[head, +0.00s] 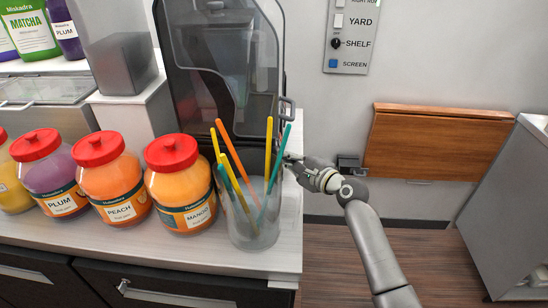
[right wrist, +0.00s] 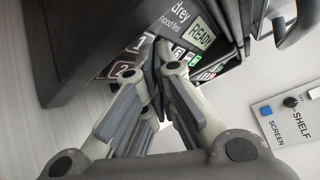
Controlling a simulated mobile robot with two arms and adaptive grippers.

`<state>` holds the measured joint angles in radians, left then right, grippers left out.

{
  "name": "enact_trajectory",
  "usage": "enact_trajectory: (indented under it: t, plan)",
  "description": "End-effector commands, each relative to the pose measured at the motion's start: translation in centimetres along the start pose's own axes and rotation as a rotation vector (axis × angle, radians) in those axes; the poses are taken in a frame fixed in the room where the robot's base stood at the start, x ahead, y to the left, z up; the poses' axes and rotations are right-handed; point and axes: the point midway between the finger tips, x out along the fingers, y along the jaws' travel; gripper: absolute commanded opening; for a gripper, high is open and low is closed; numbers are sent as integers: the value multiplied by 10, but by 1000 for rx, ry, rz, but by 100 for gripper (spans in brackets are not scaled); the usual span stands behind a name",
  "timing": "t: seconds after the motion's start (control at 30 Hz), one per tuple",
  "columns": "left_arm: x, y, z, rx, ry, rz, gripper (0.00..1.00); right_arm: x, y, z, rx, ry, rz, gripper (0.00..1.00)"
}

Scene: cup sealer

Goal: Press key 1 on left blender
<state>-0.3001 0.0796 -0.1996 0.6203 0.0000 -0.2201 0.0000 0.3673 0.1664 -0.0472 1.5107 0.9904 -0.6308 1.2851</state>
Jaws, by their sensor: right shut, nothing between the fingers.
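A blender with a dark, see-through hood (head: 215,60) stands at the back of the counter in the head view. Its control panel (right wrist: 190,20) shows close up in the right wrist view, with a display reading READY (right wrist: 202,34) and several numbered keys (right wrist: 121,68). My right gripper (head: 290,160) is shut and empty at the right side of the blender, partly behind a cup of straws. In the right wrist view its fingertips (right wrist: 155,48) are over the keypad and hide part of it. I cannot tell whether they touch a key. My left gripper is not in view.
The clear cup (head: 255,232) with colored straws stands at the counter's right edge, close to my right gripper. Jars labeled PLUM (head: 50,172), PEACH (head: 112,178) and MANGO (head: 180,183) line the front. A wall switch panel (head: 350,35) and a folded wooden shelf (head: 420,143) are to the right.

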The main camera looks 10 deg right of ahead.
Motion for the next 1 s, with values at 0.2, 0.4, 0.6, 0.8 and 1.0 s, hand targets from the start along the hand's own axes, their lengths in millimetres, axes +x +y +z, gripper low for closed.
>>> enact_trajectory:
  t: [0.2, 0.4, 0.6, 0.8, 1.0]
  plan:
    - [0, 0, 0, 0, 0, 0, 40, 0, 0, 0, -1, 0, -1, 0]
    - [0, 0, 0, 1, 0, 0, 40, 1, 0, 0, 0, 0, -1, 0]
    - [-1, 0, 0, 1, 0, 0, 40, 2, 1, 2, -1, 0, -1, 0]
    - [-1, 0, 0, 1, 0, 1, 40, 4, 2, 3, -1, 0, -2, 0]
    - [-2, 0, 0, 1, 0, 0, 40, 6, 4, 4, 0, 0, -1, 0]
